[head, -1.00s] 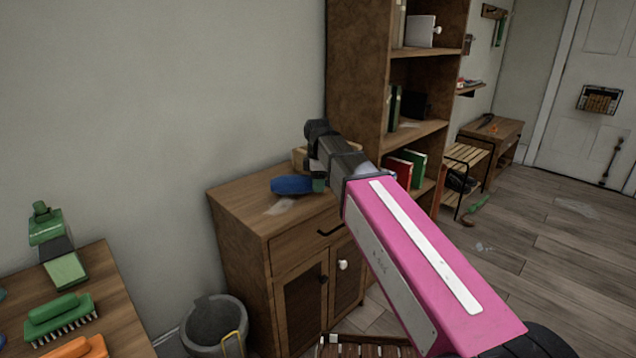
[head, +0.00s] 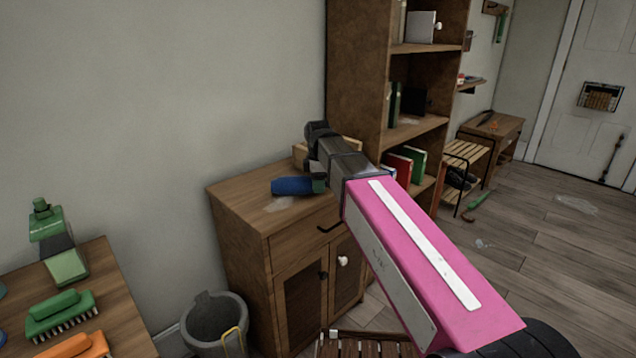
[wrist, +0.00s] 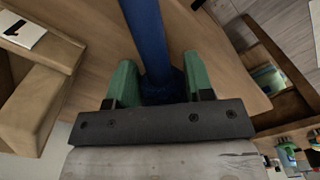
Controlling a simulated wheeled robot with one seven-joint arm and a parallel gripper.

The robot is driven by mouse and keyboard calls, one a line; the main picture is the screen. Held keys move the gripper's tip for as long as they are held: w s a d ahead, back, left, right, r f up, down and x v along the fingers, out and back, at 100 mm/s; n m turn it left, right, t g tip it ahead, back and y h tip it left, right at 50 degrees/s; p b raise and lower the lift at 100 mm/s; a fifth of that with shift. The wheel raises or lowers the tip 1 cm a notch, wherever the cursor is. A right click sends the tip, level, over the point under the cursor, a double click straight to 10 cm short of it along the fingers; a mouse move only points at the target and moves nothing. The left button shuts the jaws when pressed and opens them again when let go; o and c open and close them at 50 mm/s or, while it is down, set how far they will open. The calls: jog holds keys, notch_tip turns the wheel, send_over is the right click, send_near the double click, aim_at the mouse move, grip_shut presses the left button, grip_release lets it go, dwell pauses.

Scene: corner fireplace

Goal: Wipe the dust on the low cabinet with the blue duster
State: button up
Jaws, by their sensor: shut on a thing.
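The low cabinet (head: 240,205) stands against the wall in the middle of the head view, with two doors and a drawer. A pale dust patch (head: 281,204) lies on its top near the front left. My gripper (head: 318,183) is over the cabinet top, shut on the blue duster (head: 291,186). In the wrist view the green fingers (wrist: 160,85) stand on both sides of the duster's blue shaft (wrist: 148,35). The blue end points left, just behind the dust patch. I cannot tell whether the duster touches the top.
A wooden block-like object (wrist: 35,90) sits on the cabinet beside my gripper. A tall bookshelf (head: 355,90) stands close on the right. A grey bin (head: 213,322) is on the floor at left, near a table with brushes (head: 60,310).

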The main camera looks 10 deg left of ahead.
aim_at(310, 184)
jog(key=shift+f, duration=0.15)
jog(key=shift+s+a, duration=1.1)
jog(key=shift+s, duration=0.15)
jog(key=shift+s+a+f, duration=0.2)
jog(key=shift+s+a, duration=0.85)
jog(key=shift+s, duration=0.3)
jog(key=shift+c, duration=0.3)
jog(key=shift+s+a+r, duration=0.2)
jog(key=shift+s+a, duration=1.9)
jog(key=shift+s, duration=0.25)
jog(key=shift+f, duration=0.1)
